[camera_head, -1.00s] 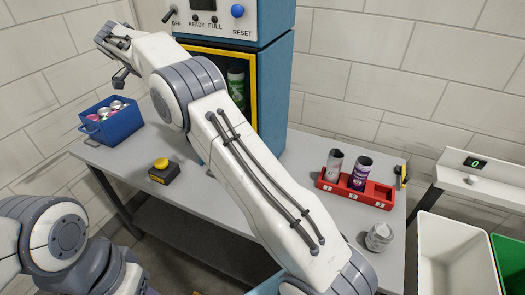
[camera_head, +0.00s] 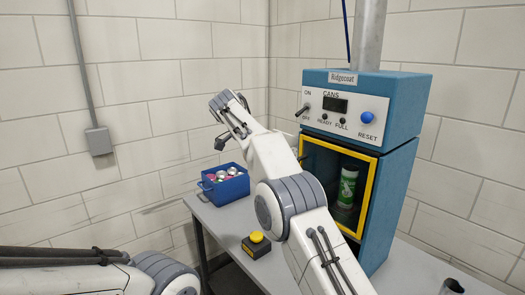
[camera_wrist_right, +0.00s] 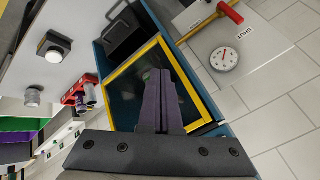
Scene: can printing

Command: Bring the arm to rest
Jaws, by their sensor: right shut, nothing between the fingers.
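My right arm comes in from the lower right in the head view and reaches up and left in front of the blue machine (camera_head: 400,200). Its wrist end (camera_head: 235,112) is raised above the blue crate of cans (camera_head: 222,190); I cannot make out the fingers there. In the right wrist view my right gripper (camera_wrist_right: 158,72) is shut and empty, its fingers seen against the yellow-framed window (camera_wrist_right: 125,75). My left arm (camera_head: 70,272) lies low at the left edge of the head view, its gripper out of sight.
A yellow button on a black box (camera_head: 256,244) sits on the grey table (camera_head: 222,222). A green can (camera_head: 347,187) stands inside the machine. The right wrist view shows a red rack (camera_wrist_right: 72,96), a silver can (camera_wrist_right: 33,96) and a dial gauge (camera_wrist_right: 224,59).

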